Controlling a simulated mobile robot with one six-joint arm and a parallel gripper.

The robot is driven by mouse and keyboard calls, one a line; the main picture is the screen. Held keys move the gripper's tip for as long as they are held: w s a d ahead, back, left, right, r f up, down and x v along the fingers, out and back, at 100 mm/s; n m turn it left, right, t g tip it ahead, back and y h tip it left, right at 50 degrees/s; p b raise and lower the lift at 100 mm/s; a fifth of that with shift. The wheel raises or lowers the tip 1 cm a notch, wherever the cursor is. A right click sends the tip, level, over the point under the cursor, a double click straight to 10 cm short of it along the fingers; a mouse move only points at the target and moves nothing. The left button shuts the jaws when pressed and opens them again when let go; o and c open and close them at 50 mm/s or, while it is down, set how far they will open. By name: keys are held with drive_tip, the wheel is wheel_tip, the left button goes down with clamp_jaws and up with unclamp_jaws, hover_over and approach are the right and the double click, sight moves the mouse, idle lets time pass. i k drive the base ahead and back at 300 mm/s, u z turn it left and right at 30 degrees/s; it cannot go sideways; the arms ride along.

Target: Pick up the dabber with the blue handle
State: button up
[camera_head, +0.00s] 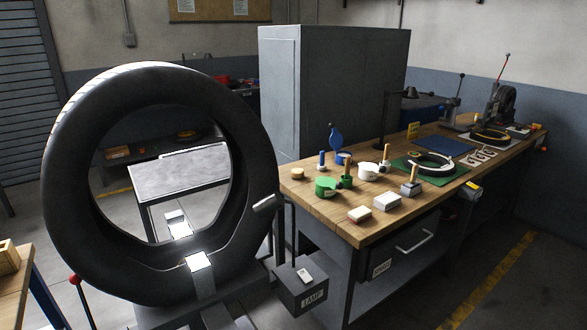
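A small upright dabber with a blue handle (321,159) stands on the near left part of the wooden workbench (335,226). Other upright pieces with pale wooden handles stand farther right, one by the green pot (347,174), one by a white pot (368,171) and one at the front (411,181). My gripper is not in view.
A large upright tyre (70,190) on a stand fills the left, beside the bench. A round wooden piece (298,173) lies left of the dabber. Small blocks (387,202) lie along the bench front. A grey cabinet (290,85) stands behind.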

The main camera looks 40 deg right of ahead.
sight(322, 167)
drive_tip(key=u, duration=0.4)
drive_tip(key=k, duration=0.35)
drive_tip(key=u, duration=2.6)
drive_tip(key=k, duration=1.65)
drive_tip(key=z, duration=0.05)
